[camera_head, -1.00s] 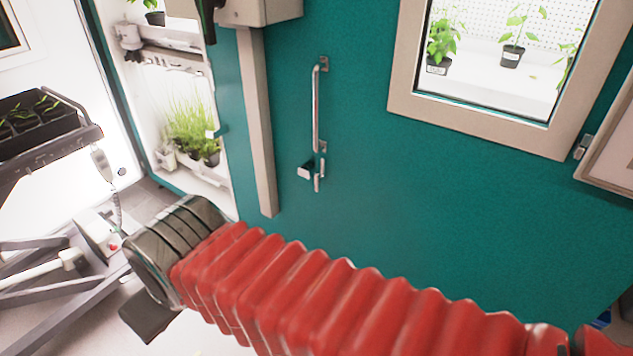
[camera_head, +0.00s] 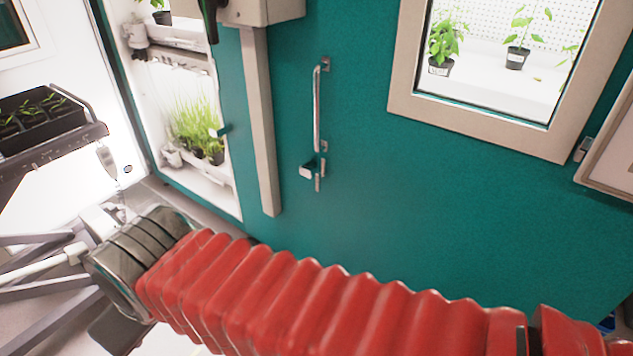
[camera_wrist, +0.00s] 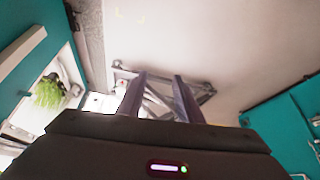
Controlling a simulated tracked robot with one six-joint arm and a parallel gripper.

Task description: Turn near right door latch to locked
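The teal door (camera_head: 420,205) fills the middle and right of the head view and looks closed. A long upright metal handle (camera_head: 316,108) is fixed near its left edge. Just below the handle is a small metal latch (camera_head: 307,170) with a block sticking out to the left and a short upright bar beside it. My red-sleeved arm crosses low in front of the door, apart from the latch. My gripper (camera_wrist: 160,82) shows in the wrist view with two dark fingers spread apart and nothing between them. It points at pale floor, away from the latch.
An open lit chamber with shelves and grass pots (camera_head: 195,125) stands beside the door. A beige post (camera_head: 262,130) rises left of the handle.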

